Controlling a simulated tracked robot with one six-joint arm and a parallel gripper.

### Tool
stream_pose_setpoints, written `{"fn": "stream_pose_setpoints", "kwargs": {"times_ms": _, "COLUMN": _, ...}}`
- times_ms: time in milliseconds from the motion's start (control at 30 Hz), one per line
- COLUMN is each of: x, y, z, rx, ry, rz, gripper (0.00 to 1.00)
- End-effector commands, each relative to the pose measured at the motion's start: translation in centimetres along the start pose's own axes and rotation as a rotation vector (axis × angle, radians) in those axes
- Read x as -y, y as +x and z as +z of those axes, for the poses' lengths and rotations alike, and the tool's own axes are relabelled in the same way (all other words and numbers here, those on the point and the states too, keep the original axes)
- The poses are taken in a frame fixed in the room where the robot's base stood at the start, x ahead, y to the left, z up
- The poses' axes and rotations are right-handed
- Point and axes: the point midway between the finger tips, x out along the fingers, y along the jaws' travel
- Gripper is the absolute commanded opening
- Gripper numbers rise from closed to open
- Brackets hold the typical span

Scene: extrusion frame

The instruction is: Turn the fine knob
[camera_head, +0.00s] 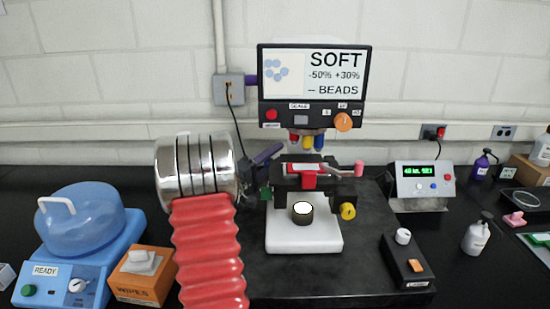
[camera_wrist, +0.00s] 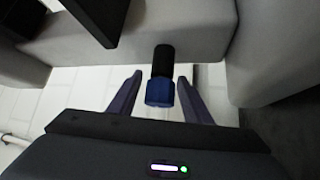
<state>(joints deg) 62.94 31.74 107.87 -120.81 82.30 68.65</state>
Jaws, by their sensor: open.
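A blue knob (camera_wrist: 160,92) on a black shaft sits between the two purple fingers of my gripper (camera_wrist: 158,85) in the wrist view. The fingers stand apart on either side of it, with gaps; the gripper is open. In the head view a purple finger of my gripper (camera_head: 268,153) shows at the left side of the microscope (camera_head: 303,225). The blue knob cannot be made out there. A yellow knob (camera_head: 348,211) is on the microscope's right side. Which knob is the fine one is not labelled.
A screen reading "SOFT" (camera_head: 313,85) stands above the microscope. A control box with a white knob (camera_head: 407,260) and a green-display box (camera_head: 423,183) are to the right. A blue centrifuge-like device (camera_head: 80,245) and an orange wipes box (camera_head: 140,275) are at left.

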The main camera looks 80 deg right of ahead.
Motion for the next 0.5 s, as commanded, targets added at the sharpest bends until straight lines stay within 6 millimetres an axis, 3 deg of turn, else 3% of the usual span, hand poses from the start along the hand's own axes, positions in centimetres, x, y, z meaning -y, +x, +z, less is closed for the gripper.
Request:
{"fn": "stream_pose_setpoints", "kwargs": {"times_ms": 267, "x": 0.01, "y": 0.15, "z": 0.03, "rx": 0.0, "ry": -0.001, "rz": 0.0, "gripper": 0.45}}
{"fn": "stream_pose_setpoints", "kwargs": {"times_ms": 500, "x": 0.01, "y": 0.14, "z": 0.04, "rx": 0.001, "ry": -0.001, "rz": 0.0, "gripper": 0.29}}
